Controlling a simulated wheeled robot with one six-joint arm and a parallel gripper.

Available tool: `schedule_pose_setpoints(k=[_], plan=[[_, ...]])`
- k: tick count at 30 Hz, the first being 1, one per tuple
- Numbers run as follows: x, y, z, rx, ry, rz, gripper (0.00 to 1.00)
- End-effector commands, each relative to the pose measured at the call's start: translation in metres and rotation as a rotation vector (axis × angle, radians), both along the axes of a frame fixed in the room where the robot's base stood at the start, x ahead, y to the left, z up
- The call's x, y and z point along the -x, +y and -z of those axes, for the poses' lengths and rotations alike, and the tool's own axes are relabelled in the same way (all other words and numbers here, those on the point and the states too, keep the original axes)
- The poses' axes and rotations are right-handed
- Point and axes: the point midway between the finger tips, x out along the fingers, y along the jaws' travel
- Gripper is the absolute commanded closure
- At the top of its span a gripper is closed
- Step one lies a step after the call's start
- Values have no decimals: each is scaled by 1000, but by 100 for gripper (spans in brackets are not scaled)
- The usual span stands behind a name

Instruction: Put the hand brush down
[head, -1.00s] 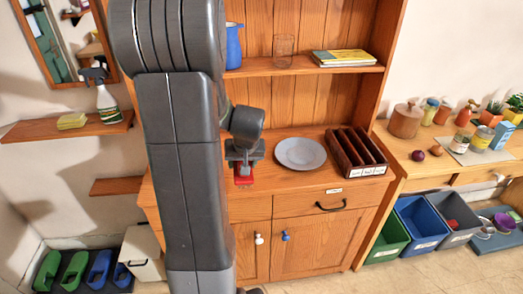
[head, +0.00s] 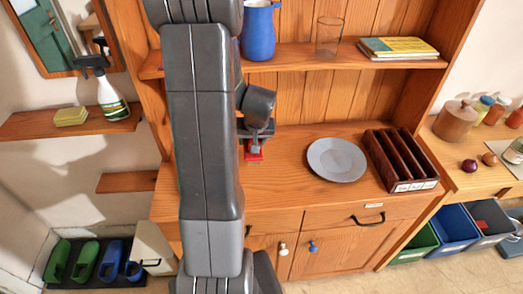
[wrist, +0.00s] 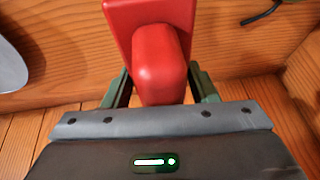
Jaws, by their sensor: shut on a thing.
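The hand brush (wrist: 160,65) shows in the wrist view as a red block-like handle with a wider red part behind it. My gripper (wrist: 160,95) is shut on it, with a dark green finger on each side. In the head view a small red part of the brush (head: 253,156) shows below my gripper (head: 255,140), over the left part of the wooden cabinet's counter (head: 290,185). Its bristles are not visible. I cannot tell whether the brush touches the counter.
A grey plate (head: 337,160) lies right of the gripper, with a dark slotted rack (head: 402,160) beyond it. The shelf above holds a blue jug (head: 258,32), a glass (head: 328,36) and books (head: 398,48). Bare counter lies between gripper and plate.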

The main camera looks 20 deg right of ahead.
Motion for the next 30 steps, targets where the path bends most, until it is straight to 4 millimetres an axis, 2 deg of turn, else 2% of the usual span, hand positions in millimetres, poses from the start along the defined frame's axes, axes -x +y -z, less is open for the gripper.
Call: schedule_pose_setpoints(k=[15, 28, 29, 30], plan=[[0, 0, 54, 0, 0, 0, 76], [0, 0, 61, 2, -2, 0, 76], [0, 0, 59, 2, -2, 0, 41], [0, 0, 59, 2, -1, 0, 34]])
